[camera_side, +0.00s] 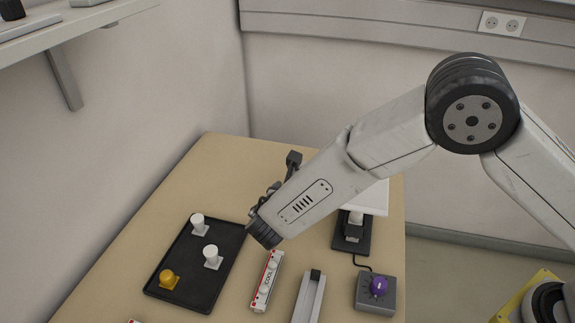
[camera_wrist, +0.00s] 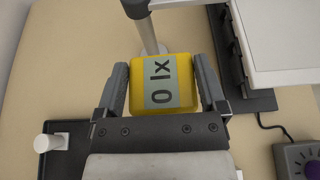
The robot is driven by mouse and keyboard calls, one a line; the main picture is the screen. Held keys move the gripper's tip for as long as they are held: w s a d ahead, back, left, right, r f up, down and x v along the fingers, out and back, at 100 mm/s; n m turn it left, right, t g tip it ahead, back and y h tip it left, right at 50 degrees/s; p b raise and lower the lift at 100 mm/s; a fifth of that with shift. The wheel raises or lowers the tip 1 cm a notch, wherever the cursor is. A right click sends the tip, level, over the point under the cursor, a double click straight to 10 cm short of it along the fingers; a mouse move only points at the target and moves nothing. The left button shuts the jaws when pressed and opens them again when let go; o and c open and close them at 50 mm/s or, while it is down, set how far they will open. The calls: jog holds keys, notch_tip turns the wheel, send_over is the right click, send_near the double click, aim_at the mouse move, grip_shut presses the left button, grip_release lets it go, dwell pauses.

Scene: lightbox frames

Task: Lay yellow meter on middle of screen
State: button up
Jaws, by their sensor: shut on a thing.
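The yellow meter (camera_wrist: 182,82) is between the two dark fingers of my gripper (camera_wrist: 162,68) in the wrist view, with its "0 lx" display facing the camera. My gripper is shut on it. The screen (camera_wrist: 275,40) is a white flat panel to the right of the meter, apart from it. In the side view the screen (camera_side: 374,198) is partly hidden behind my arm. The meter is hidden in that view, and my gripper fingers cannot be made out clearly there.
A dark-headed post (camera_side: 293,160) stands behind my wrist; its pole (camera_wrist: 148,38) is close beyond the meter. A black tray (camera_side: 206,285) holds white and yellow knobbed pieces. A red-and-white bar (camera_side: 268,280), a grey channel (camera_side: 308,298) and a purple-knobbed box (camera_side: 376,294) lie in front.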

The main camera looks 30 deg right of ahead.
jog(key=shift+d+r, duration=0.25)
jog(key=shift+r, duration=0.2)
jog(key=s+d+r, duration=1.5)
jog(key=s+d, duration=0.1)
jog(key=d, duration=0.2)
jog(key=shift+s, duration=0.15)
jog(key=shift+r, duration=0.1)
jog(key=w+f, duration=0.2)
jog(key=w, duration=0.2)
jog(key=w+f, duration=0.3)
jog(key=w, duration=0.1)
jog(key=w+f, duration=0.3)
jog(key=w, duration=0.1)
jog(key=shift+w+f, duration=0.2)
jog(key=shift+w, duration=0.1)
jog(key=shift+w+f, duration=0.45)
jog(key=shift+f, duration=0.1)
